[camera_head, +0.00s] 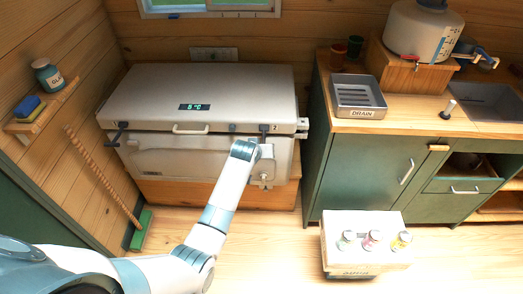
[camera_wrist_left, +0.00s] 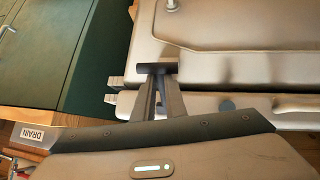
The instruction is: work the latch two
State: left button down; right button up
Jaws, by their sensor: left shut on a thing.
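The grey cooler (camera_head: 215,90) has its lid down and a lit temperature display on top. Latch two (camera_head: 264,128), a dark lever by the "2" mark, is at the right of the cooler's front. My left gripper (camera_head: 265,143) is at the cooler's front right corner, just below that latch. In the left wrist view, my left gripper (camera_wrist_left: 156,86) is shut on the dark T-shaped bar of latch two (camera_wrist_left: 157,68). The fingers partly hide the lever. Another dark latch (camera_head: 119,132) is at the front left. My right gripper is not in view.
A green cabinet (camera_head: 355,170) with a wooden top stands close to the cooler's right side, carrying a drain tray (camera_head: 358,92). A white crate (camera_head: 345,262) with several jars is on the floor at front right. A broom (camera_head: 105,180) leans at the left.

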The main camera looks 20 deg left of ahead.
pick_arm(q)
jog(key=shift+w+a+r, duration=0.1)
jog(key=shift+w+r, duration=0.2)
jog(key=shift+r, duration=0.2)
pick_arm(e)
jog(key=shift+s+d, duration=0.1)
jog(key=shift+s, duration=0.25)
pick_arm(q)
jog(key=c, duration=2.1)
grip_release()
jog(key=shift+f, duration=0.3)
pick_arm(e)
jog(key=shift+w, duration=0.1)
pick_arm(q)
jog(key=shift+s, duration=0.1)
